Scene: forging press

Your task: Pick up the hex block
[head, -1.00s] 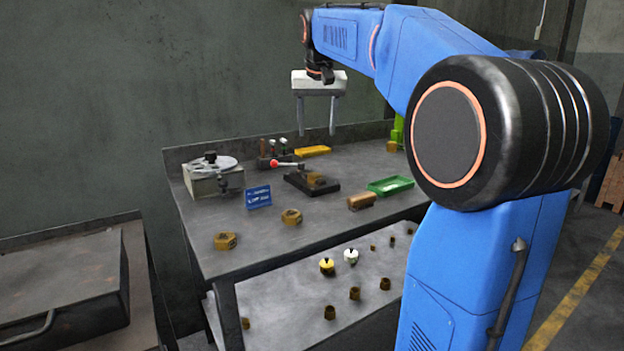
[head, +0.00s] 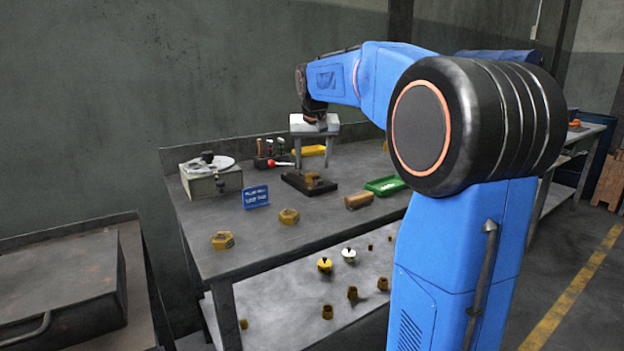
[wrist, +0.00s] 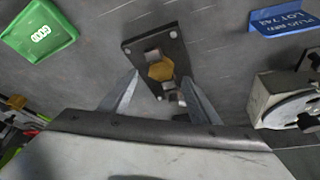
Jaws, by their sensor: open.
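A brass hex block (head: 312,179) sits on a black fixture plate (head: 292,182) on the workbench. In the wrist view the hex block (wrist: 160,71) lies on the dark plate (wrist: 133,47), between grey metal pieces. My gripper (head: 312,162) is open above the fixture, its two fingers pointing down. In the wrist view my gripper (wrist: 160,80) has its fingertips on either side of the block, apart from it. I cannot tell the exact height left above the block.
Two hex nuts, a left one (head: 222,240) and a right one (head: 289,216), lie toward the bench front. A blue sign (head: 256,197), a dial device (head: 207,175), a brown block (head: 359,201) and a green tray (head: 385,185) stand around the fixture. A red-knobbed lever (head: 272,163) is close behind.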

